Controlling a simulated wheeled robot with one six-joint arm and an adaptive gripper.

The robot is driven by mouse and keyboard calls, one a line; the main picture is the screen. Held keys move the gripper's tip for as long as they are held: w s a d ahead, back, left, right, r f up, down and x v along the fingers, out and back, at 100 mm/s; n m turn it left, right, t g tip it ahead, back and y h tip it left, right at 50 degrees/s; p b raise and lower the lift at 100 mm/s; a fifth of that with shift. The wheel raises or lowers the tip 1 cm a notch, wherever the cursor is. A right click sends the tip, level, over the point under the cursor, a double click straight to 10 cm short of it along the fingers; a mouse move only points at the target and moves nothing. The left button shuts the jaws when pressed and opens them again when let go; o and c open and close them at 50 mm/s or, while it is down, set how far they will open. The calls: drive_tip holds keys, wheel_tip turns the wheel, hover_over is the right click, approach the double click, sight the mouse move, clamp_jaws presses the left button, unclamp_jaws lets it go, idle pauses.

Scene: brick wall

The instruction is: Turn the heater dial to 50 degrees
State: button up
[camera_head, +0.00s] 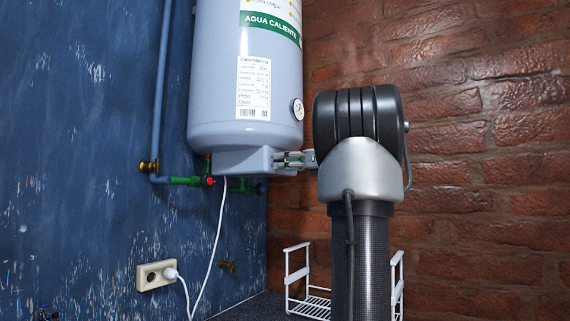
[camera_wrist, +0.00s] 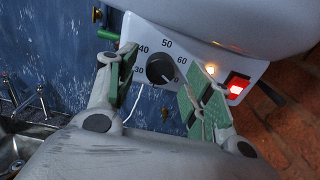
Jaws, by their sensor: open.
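The white water heater (camera_head: 245,85) hangs on the blue wall, with a control panel on its underside. In the wrist view the panel (camera_wrist: 190,53) carries a black round dial (camera_wrist: 160,68) with the numbers 30, 40, 50 and 60 around it. A light mark on the dial seems to point to the lower right, near the 60 side. My gripper (camera_wrist: 159,57) is open, with one green-padded finger on each side of the dial and gaps to it. In the head view my gripper (camera_head: 296,160) is beside the heater's lower box, and the dial is hidden.
Pipes with a green valve (camera_head: 186,181) run below the heater. A white cable hangs to a wall socket (camera_head: 152,275). A white wire rack (camera_head: 296,285) stands below.

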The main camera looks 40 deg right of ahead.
drive_tip(key=shift+w+a, duration=0.2)
drive_tip(key=shift+w, duration=0.25)
drive_tip(key=c, duration=1)
drive_tip(key=shift+n, duration=0.3)
drive_tip(key=n, duration=2.3)
drive_tip(key=shift+d, duration=0.1)
